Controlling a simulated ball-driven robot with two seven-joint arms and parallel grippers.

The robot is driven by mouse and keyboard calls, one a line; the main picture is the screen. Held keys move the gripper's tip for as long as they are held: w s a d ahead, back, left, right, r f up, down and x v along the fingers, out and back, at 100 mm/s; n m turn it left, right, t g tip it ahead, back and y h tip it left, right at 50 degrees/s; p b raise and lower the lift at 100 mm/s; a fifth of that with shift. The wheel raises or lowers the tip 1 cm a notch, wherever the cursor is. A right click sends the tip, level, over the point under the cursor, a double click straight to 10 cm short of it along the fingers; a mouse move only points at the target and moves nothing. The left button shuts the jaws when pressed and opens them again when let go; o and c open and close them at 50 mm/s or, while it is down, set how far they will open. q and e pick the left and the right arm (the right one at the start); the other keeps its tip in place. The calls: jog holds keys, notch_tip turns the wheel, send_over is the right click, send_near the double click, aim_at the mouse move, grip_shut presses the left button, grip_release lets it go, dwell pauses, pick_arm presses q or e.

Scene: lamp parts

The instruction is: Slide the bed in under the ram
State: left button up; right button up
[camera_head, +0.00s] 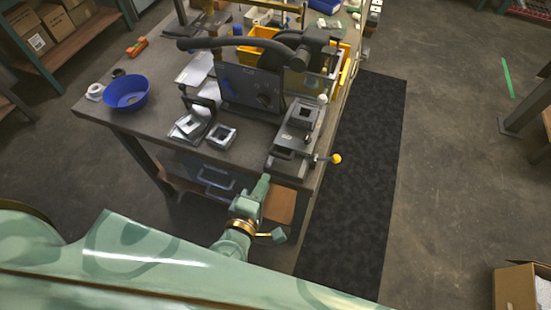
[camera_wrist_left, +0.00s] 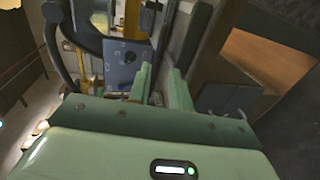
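The press (camera_head: 262,85) stands on the workbench, with a dark panel carrying a knob, which also shows in the left wrist view (camera_wrist_left: 125,58). The grey bed (camera_head: 283,158) lies on the right side of the press, reaching forward to the bench's front edge. A small block with a dark square opening (camera_head: 303,115) sits on it farther back. The ram cannot be clearly made out among the dark upper parts. My left gripper (camera_head: 262,183) is just in front of the bed's near end, seemingly apart from it. In the left wrist view its two green fingers (camera_wrist_left: 160,75) stand apart with nothing clearly between them. My right gripper is out of view.
A lever with a yellow ball (camera_head: 336,158) sticks out right of the bed. A blue bowl (camera_head: 126,93) and small grey square parts (camera_head: 221,136) lie left of the press. Yellow bins (camera_head: 258,48) stand behind. A black mat (camera_head: 355,190) covers clear floor at right.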

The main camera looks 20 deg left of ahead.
aim_at(276, 167)
pick_arm(q)
jog(key=x, duration=0.9)
jog(key=shift+w+f+b, duration=0.1)
jog(key=shift+w+b, duration=0.25)
jog(key=shift+b, duration=0.05)
jog(key=shift+c, duration=0.3)
grip_shut()
